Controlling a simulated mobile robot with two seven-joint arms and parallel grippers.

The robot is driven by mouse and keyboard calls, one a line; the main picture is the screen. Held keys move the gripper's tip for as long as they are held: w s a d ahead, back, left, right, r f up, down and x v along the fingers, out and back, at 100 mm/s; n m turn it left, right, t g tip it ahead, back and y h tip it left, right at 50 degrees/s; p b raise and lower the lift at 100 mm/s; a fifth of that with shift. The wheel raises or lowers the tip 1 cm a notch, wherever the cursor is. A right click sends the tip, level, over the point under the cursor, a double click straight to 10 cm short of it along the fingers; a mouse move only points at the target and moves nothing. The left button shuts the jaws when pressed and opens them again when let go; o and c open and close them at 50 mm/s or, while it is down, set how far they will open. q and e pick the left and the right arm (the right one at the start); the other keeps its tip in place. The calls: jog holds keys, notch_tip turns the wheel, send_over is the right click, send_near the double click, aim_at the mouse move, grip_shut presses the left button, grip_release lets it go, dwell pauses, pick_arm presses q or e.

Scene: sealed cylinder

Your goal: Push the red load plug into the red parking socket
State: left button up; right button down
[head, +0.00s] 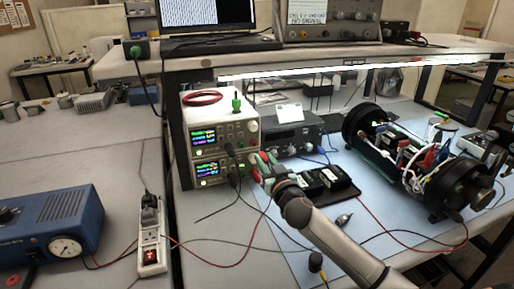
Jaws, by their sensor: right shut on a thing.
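My right arm reaches in from the lower right. Its gripper (263,168) is at the front of the stacked bench power supplies, near their right edge, and is shut on a small red piece (256,174) that looks like the red load plug. The fingers and dark leads hide most of the plug. I cannot pick out the red parking socket for certain; the area just beyond the fingers is partly covered. My left gripper is not in view.
Two stacked power supplies (222,137) stand left of a dark instrument (293,134). A black tray (345,194) lies right of the gripper. An open black cylinder (375,136) full of wires is further right. Red and black leads cross the blue mat (385,215). A power strip (151,250) stands left.

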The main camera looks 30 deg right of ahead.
jog(key=s+a+n+g+y, duration=0.1)
jog(key=s+a+n+y, duration=0.3)
jog(key=a, duration=0.4)
jog(key=s+a+n+g+y, duration=0.1)
jog(key=s+a+n+y, duration=0.25)
jog(key=a+y, duration=0.35)
jog(key=s+a+n+g+y, duration=0.15)
jog(key=s+a+y, duration=0.25)
jog(key=a, duration=0.5)
jog(key=s+a+f+n+g+y, duration=0.1)
jog(key=s+a+n+g+y, duration=0.2)
jog(key=s+a, duration=0.4)
jog(key=s+n+y, duration=0.1)
jog(key=s, duration=0.2)
jog(key=shift+f+n, duration=0.3)
jog(key=shift+n, duration=0.1)
jog(key=shift+g, duration=0.25)
